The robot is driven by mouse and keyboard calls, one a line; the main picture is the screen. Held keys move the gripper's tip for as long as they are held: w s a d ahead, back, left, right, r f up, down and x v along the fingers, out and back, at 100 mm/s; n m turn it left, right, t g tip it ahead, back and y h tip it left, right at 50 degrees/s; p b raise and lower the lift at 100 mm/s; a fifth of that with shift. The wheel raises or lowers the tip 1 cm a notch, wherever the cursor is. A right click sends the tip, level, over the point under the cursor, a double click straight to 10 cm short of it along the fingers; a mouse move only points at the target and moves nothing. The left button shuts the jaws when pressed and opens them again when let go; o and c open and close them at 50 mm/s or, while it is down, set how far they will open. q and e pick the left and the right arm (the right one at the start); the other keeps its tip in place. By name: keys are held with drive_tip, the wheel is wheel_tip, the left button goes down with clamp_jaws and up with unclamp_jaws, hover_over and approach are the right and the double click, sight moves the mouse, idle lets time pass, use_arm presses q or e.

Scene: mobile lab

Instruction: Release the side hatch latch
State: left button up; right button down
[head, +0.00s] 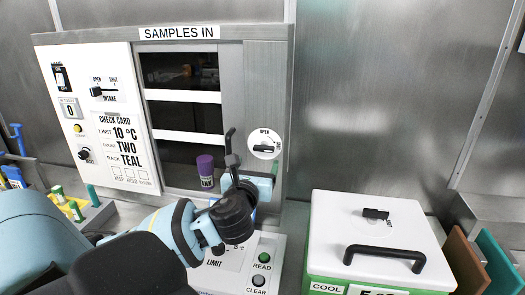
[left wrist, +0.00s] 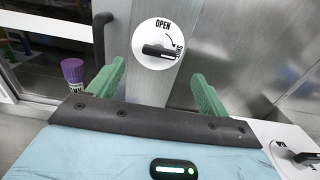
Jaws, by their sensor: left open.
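The latch is a round white plate with a black handle (head: 266,148) on the grey post right of the cabinet window. It also shows in the left wrist view (left wrist: 157,50), marked OPEN at the top, with a curved arrow down to partly covered lettering at right. The handle lies about level, its end toward the right. My left gripper (head: 252,158) is open and empty in front of the post, just below the plate in the picture. In the left wrist view its green fingers (left wrist: 157,75) stand apart, with the latch beyond and between them. My right gripper is not in view.
A purple-capped tube (head: 205,170) stands left of my left gripper, by the window. A box with READ and CLEAR buttons (head: 262,265) is below. A white-lidded cool box (head: 375,230) with a black handle stands at right. A control panel (head: 100,115) is at left.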

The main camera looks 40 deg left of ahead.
sight(263, 150)
use_arm(q)
drive_tip(key=shift+x, duration=3.95)
drive_tip(key=shift+f, duration=0.1)
drive_tip(key=c, duration=1)
